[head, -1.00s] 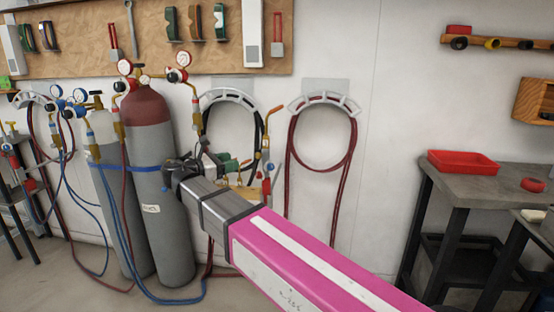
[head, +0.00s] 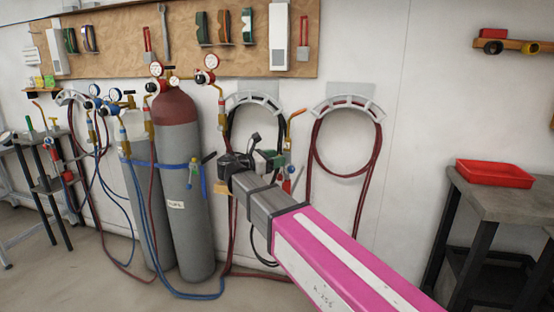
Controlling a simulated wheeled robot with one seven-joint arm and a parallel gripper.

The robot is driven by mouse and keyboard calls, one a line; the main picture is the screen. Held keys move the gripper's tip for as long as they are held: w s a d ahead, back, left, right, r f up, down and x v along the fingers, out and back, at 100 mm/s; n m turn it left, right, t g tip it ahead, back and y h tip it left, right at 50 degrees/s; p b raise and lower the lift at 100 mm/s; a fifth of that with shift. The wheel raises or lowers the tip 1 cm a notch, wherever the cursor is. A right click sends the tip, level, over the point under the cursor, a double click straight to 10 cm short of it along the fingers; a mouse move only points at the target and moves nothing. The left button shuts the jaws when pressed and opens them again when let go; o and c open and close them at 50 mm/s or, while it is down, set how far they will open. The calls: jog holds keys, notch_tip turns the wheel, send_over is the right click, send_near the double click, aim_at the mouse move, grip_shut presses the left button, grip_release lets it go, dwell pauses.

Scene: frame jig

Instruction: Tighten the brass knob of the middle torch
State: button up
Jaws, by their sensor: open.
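My gripper (head: 258,150) is at the end of my pink and grey arm, in front of the wall right of the tall red-topped cylinder. Its jaws are open, though they are small and partly hidden by my wrist. A torch with a brass-coloured bent tip (head: 296,114) stands upright just right of my gripper. Its lower part is partly covered by my arm, and I cannot make out its brass knob. A green part (head: 268,158) shows beside the jaws; I cannot tell what it belongs to. Another torch (head: 54,155) with a red part hangs at the far left stand.
Two gas cylinders stand left of my arm; the red-topped one (head: 176,125) is held by a blue strap (head: 150,163). Dark red hoses (head: 378,165) hang on a wall hook. A bench with a red tray (head: 494,174) is at right.

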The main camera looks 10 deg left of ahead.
jog(key=shift+w+d, duration=0.25)
jog(key=shift+c, duration=0.4)
jog(key=c, duration=0.8)
jog(key=shift+c, duration=0.2)
jog(key=shift+m, duration=0.8)
jog(key=o, duration=0.9)
